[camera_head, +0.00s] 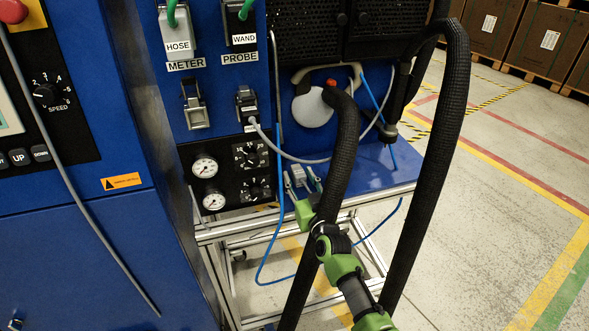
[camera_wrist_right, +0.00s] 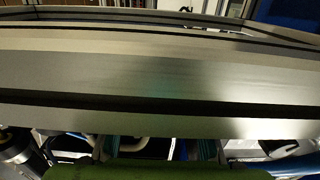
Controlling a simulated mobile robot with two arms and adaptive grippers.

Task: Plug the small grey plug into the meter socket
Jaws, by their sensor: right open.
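The meter socket (camera_head: 196,106) is on the blue panel under the METER label, with a metal latch frame around it and no plug in it. A small grey piece that looks like the grey plug (camera_head: 299,175) shows at the edge of the blue shelf, between the fingers of my right gripper (camera_head: 302,181). That gripper is open. I cannot tell whether its fingers touch the piece. In the right wrist view the fingers (camera_wrist_right: 158,147) are apart, and wide grey metal bars (camera_wrist_right: 150,75) fill the picture in front. My left gripper is not in view.
A dark connector with a grey cable sits in the probe socket (camera_head: 246,104). Thick black hoses (camera_head: 345,150) loop close beside my right arm. The blue shelf (camera_head: 375,170) stands on an aluminium frame (camera_head: 225,232). A blue tube (camera_head: 270,245) hangs below it. Open floor lies at right.

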